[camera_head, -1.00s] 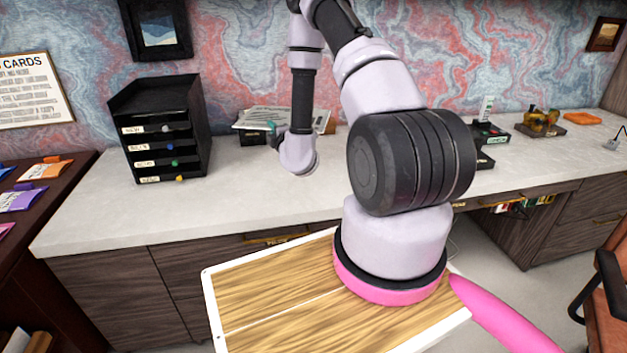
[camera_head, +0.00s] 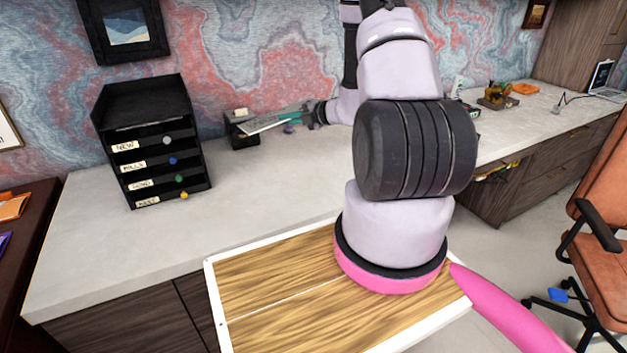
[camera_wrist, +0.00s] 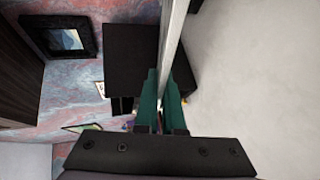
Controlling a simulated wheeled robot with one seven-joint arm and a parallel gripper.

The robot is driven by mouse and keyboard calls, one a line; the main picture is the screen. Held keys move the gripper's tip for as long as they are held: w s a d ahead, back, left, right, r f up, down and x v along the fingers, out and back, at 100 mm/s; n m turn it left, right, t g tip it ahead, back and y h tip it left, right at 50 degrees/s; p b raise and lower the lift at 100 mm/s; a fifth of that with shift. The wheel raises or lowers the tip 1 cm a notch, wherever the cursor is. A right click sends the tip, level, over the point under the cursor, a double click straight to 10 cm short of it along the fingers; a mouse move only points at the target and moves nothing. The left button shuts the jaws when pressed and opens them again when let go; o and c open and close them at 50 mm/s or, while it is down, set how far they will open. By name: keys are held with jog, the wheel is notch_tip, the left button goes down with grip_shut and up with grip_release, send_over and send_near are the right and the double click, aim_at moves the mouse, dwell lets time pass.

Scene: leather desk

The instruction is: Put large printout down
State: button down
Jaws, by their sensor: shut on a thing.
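The large printout (camera_head: 262,125) is a thin pale sheet, seen nearly edge-on and tilted above the back of the counter. My gripper (camera_head: 292,117) has teal fingers shut on its right end. In the wrist view the fingers (camera_wrist: 161,98) pinch the printout (camera_wrist: 177,40), which shows as a thin pale strip running up the picture. Its printed face cannot be made out. Whether its lower edge touches anything is unclear.
A small dark holder (camera_head: 241,132) stands at the wall behind the printout. A black drawer organizer (camera_head: 150,140) with labelled slots stands at left. The counter (camera_head: 270,185) is clear between the organizer and my arm. An orange chair (camera_head: 595,230) is at right.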

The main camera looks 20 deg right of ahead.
jog(key=s+d+f+n+g+y, duration=0.1)
jog(key=s+d+f+n+g, duration=0.25)
jog(key=s+d, duration=0.4)
notch_tip(320, 180, down, 9)
jog(key=shift+s+a+f+m, duration=0.2)
jog(key=shift+s+a+m, duration=0.15)
jog(key=shift+s, duration=0.1)
jog(key=c, duration=1.2)
grip_release()
jog(key=shift+d, duration=0.1)
jog(key=v, duration=0.8)
jog(key=shift+r, duration=0.15)
